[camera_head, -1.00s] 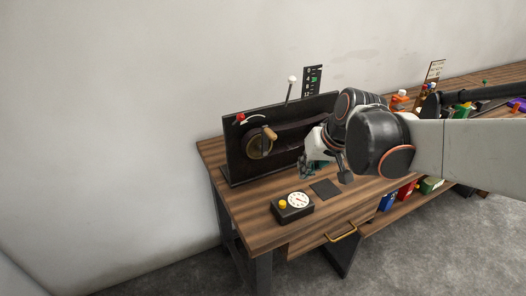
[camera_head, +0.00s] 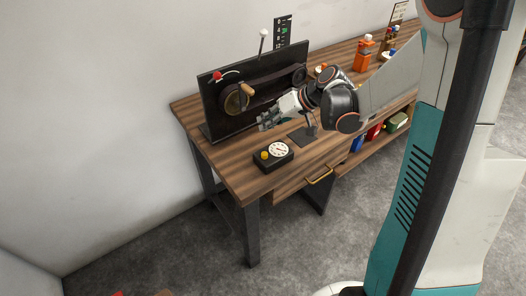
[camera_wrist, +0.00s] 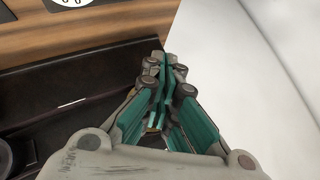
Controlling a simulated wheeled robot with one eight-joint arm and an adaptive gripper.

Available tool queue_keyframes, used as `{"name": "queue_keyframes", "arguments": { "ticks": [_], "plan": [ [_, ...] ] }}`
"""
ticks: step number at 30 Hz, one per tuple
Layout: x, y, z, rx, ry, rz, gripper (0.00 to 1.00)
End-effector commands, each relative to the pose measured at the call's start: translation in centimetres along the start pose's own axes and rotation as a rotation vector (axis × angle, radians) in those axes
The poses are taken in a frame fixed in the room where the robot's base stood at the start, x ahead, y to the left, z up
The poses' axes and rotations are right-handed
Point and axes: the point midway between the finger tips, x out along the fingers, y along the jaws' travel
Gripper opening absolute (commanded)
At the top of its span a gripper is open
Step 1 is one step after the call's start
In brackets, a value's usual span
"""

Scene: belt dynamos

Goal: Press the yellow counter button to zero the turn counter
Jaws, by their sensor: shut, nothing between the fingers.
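The turn counter is a small black box (camera_head: 273,163) on the front left of the wooden bench. It carries a yellow button (camera_head: 264,155) on its left and a white dial (camera_head: 278,149) on its right. In the wrist view, part of a white dial (camera_wrist: 67,2) shows at the top left edge; the yellow button is out of that view. My gripper (camera_head: 263,123) is shut and empty. It is in front of the black panel, above and behind the counter, apart from it. In the wrist view its teal fingers (camera_wrist: 162,64) meet.
An upright black panel (camera_head: 220,116) with a brass wheel (camera_head: 235,98) and wooden crank handle (camera_head: 248,90) stands behind the counter. A white-knobbed lever (camera_head: 263,34) rises at the back. A dark pad (camera_head: 302,137) lies right of the counter. A drawer handle (camera_head: 320,176) juts out at the front.

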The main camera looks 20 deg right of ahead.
Motion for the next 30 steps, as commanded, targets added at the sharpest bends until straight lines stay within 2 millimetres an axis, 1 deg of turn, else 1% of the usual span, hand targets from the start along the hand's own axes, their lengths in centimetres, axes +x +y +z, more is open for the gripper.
{"name": "queue_keyframes", "arguments": {
  "ticks": [8, 14, 20, 30],
  "plan": [
    [0.0, 0.0, 0.0, 0.000, 0.000, 0.001, 0.00],
    [0.5, 0.4, 0.4, 0.000, -0.001, 0.001, 0.00],
    [1.9, 1.4, 1.4, 0.000, -0.001, 0.002, 0.00],
    [5.1, 3.7, 3.7, 0.001, -0.001, 0.002, 0.00]
  ]
}}
